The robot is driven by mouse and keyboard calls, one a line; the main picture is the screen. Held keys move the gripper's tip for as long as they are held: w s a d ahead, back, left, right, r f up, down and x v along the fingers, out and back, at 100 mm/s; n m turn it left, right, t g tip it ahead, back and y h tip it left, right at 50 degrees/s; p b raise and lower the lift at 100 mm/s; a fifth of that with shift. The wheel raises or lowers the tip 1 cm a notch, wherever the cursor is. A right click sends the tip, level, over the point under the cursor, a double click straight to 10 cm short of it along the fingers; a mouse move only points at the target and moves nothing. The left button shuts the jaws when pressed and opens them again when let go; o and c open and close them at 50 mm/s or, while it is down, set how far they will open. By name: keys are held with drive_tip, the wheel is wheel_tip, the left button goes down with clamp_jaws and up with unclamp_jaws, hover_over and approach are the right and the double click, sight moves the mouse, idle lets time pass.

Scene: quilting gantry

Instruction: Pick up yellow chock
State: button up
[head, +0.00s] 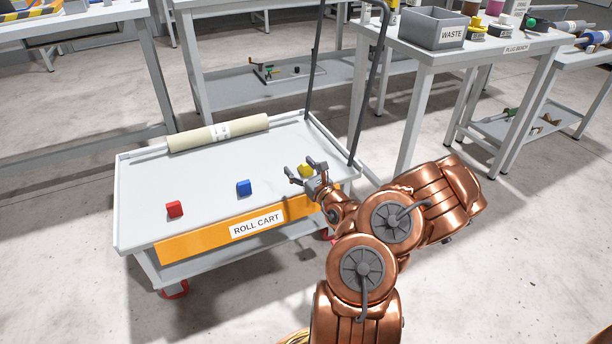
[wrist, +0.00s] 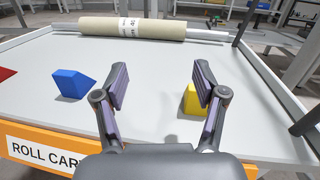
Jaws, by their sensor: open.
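The yellow chock (head: 305,170) sits on the top of the roll cart (head: 217,170), near its front right corner. In the wrist view the yellow chock (wrist: 191,100) shows partly behind the right finger, which hides some of it. My gripper (head: 306,166) is open and empty, with its fingers reaching over the cart's front edge. The wrist view shows my gripper (wrist: 160,82) with its fingers wide apart and bare cart top between them. The chock is close to the right finger; I cannot tell whether they touch.
A blue chock (head: 244,188) and a red chock (head: 174,209) stand to the left on the cart. A cream roll (head: 190,138) lies along the cart's back. The cart's dark handle (head: 371,85) rises at the right. A bench with a grey waste bin (head: 433,28) stands behind.

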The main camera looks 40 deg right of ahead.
sight(309, 167)
drive_tip(key=s+d+f+m+g+h, duration=0.2)
drive_tip(key=s+d+f+m+h, duration=0.1)
drive_tip(key=d+f, duration=0.2)
drive_tip(key=shift+a+b+x, duration=0.15)
drive_tip(key=shift+b+x, duration=0.95)
drive_tip(key=shift+x, duration=0.5)
drive_tip(key=shift+a+b+x, duration=0.15)
drive_tip(key=shift+b+x, duration=0.95)
drive_tip(key=shift+x, duration=0.55)
drive_tip(key=shift+w+d+r, duration=0.2)
drive_tip(key=shift+w+r, duration=0.05)
drive_tip(key=shift+w, duration=0.3)
drive_tip(key=c, duration=1.3)
drive_tip(key=shift+r, duration=0.1)
